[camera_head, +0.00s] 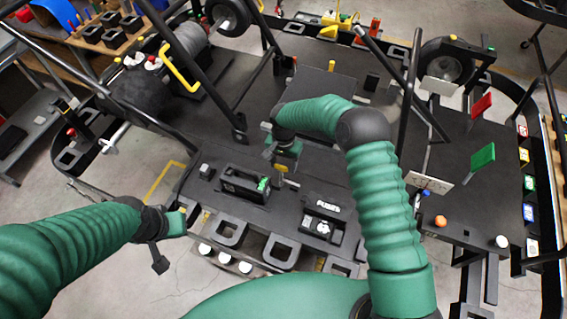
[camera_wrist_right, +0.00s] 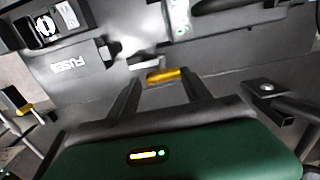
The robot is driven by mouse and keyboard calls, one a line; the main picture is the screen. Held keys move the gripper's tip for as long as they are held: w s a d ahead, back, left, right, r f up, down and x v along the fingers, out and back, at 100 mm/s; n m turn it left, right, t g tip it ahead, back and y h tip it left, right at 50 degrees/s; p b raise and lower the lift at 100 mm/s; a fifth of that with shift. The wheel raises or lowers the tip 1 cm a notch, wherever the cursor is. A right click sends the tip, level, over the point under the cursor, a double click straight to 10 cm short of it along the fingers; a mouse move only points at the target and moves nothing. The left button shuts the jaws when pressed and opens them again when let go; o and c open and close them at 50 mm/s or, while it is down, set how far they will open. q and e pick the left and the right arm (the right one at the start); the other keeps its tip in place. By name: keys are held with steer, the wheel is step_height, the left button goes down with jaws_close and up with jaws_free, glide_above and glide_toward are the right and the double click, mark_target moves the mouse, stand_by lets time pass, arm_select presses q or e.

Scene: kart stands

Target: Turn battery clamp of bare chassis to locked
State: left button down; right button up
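The bare chassis is a dark kart frame with a flat black floor (camera_head: 262,107). A small yellow-tipped lever (camera_wrist_right: 166,75), which looks like the battery clamp, stands on the floor in the right wrist view. It seems to show as a yellow spot in the head view (camera_head: 281,168). My right gripper (camera_wrist_right: 163,88) is open, its two dark fingers on either side of the yellow tip; I cannot tell whether they touch it. In the head view my right gripper (camera_head: 282,172) points down at the floor. My left gripper (camera_head: 166,232) is away at the front left; its fingers are unclear.
A black box with a green part (camera_head: 243,185) and a fuse box (camera_head: 324,227) marked FUSES flank the lever. Black roll-bar tubes (camera_head: 408,90) rise behind and to the right. Green (camera_head: 483,156) and red (camera_head: 482,105) flags stand at right. White caps (camera_head: 225,257) line the front.

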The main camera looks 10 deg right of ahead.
steer(key=shift+c, duration=1.1)
steer(key=shift+a, duration=0.45)
steer(key=c, duration=0.5)
steer(key=shift+a, duration=0.25)
jaws_close()
steer(key=shift+d, duration=0.35)
arm_select(q)
steer(key=shift+w+a+f, duration=0.1)
steer(key=shift+w+a, duration=0.05)
steer(key=shift+a, duration=0.05)
